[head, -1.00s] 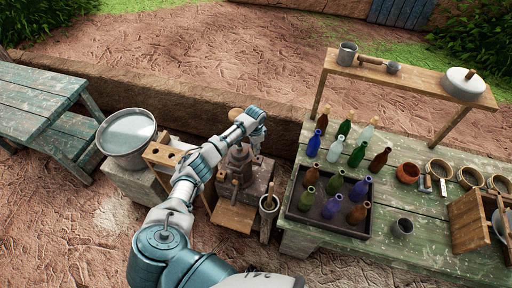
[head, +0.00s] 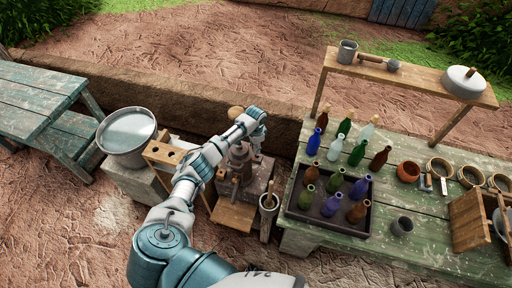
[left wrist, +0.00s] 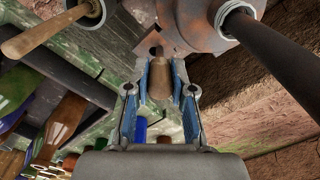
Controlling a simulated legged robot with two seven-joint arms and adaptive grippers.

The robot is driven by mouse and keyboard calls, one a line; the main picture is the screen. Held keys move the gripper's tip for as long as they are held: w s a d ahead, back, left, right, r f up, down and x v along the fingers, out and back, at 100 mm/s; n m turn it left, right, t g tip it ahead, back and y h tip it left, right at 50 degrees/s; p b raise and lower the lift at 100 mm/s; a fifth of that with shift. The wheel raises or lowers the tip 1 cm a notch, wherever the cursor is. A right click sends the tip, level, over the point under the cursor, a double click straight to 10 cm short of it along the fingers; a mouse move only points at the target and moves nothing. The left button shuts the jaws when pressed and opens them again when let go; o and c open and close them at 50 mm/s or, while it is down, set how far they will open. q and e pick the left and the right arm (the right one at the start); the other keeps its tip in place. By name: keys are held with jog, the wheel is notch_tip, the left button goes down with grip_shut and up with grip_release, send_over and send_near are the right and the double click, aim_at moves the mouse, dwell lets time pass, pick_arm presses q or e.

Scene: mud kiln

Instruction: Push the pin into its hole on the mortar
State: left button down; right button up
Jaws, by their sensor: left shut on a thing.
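The mortar (head: 239,158) is a dark, rusty metal vessel on a block left of the bottle table in the head view. In the left wrist view its rusty body (left wrist: 200,15) is at the top, with a dark shaft rising from a ring. My left gripper (left wrist: 161,82) is shut on a brown wooden pin (left wrist: 159,84), held between its blue-lined fingers. The pin's far end is close to a small dark hole in a reddish lug of the mortar; I cannot tell whether it is inside. In the head view my left gripper (head: 258,137) hides the pin. My right gripper is out of view.
A small pot with a wooden handle (head: 268,203) stands right of the mortar. A tray of bottles (head: 328,225) lies on the green table (head: 437,220). A holed wooden board (head: 165,156) and metal basin (head: 127,133) are at left. A low wall (head: 200,102) runs behind.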

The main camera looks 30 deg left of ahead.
pick_arm(q)
jog(key=shift+r+p, duration=0.35)
jog(key=shift+d, duration=0.1)
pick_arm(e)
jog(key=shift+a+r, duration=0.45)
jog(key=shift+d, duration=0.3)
pick_arm(q)
jog(key=shift+w+d, duration=0.1)
jog(key=shift+d, duration=0.25)
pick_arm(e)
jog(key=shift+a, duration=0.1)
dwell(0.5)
pick_arm(q)
jog(key=shift+f+b, duration=1.55)
jog(key=shift+f, duration=1)
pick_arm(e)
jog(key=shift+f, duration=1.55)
pick_arm(q)
jog(key=c, duration=0.9)
grip_release()
